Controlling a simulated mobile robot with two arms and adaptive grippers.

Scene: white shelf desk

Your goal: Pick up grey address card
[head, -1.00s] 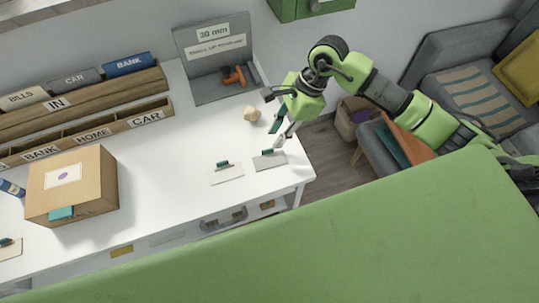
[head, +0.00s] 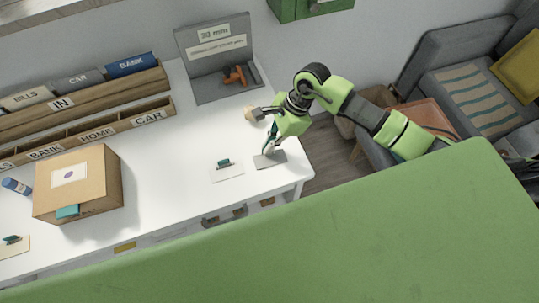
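The grey address card (head: 277,160) lies flat on the white desk, near the front right corner. My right gripper (head: 268,149) reaches down over this card from above. Its fingertips are at the small teal clip or handle on the card and hide most of it. I cannot tell whether the fingers are closed on it. The card appears to rest on the desk still. A white card with a teal handle (head: 227,170) lies just to its left. My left gripper is not in view.
A cardboard box (head: 98,193) stands at left on the white desk (head: 170,190). Wooden label racks (head: 100,92) line the back. A grey "30 mm" stand (head: 210,88) with an orange tool is behind. A small tan block (head: 248,113) sits close to my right gripper.

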